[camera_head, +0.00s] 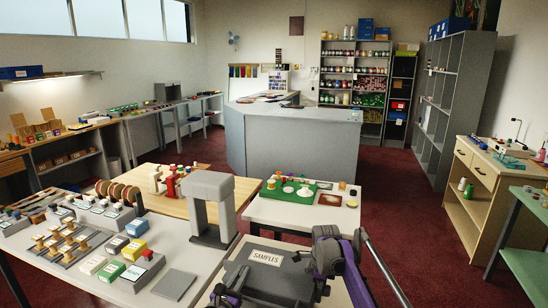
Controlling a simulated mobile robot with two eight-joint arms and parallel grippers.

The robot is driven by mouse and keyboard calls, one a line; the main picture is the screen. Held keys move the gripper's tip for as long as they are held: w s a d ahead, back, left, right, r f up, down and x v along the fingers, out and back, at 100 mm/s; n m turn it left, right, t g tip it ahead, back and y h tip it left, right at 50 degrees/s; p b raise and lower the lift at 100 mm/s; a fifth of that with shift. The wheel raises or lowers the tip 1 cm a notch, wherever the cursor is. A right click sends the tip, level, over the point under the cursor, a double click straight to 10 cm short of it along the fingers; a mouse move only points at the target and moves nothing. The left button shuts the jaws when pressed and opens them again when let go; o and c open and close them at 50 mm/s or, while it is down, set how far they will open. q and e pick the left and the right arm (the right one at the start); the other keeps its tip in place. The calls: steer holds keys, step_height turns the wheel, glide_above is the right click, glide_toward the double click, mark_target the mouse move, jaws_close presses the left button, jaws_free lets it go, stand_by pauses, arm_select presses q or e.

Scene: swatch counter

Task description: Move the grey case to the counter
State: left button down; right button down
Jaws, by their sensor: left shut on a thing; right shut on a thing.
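The grey case (262,275) is at the bottom centre, close in front of me, with a white SAMPLES label on its lid. My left gripper (226,298) is at its near left side, partly cut off by the frame's bottom edge. My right gripper (322,282) is at its right side, with my purple and dark arm over that edge. Both are shut on the case. The case's underside is hidden, so I cannot tell whether it touches anything below. The grey counter (292,144) stands farther back in the middle of the room.
A white table (305,215) with a green tray (288,191) stands just beyond the case. A crowded work table (160,240) with a grey arch-shaped frame (210,202) is at left. Dark red floor (400,215) is open at right, beside a wooden cabinet (476,205).

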arm_select(q)
steer(key=shift+w, duration=0.25)
arm_select(e)
steer(key=shift+w, duration=0.25)
arm_select(q)
steer(key=shift+r, duration=0.1)
arm_select(e)
steer(key=shift+r, duration=0.1)
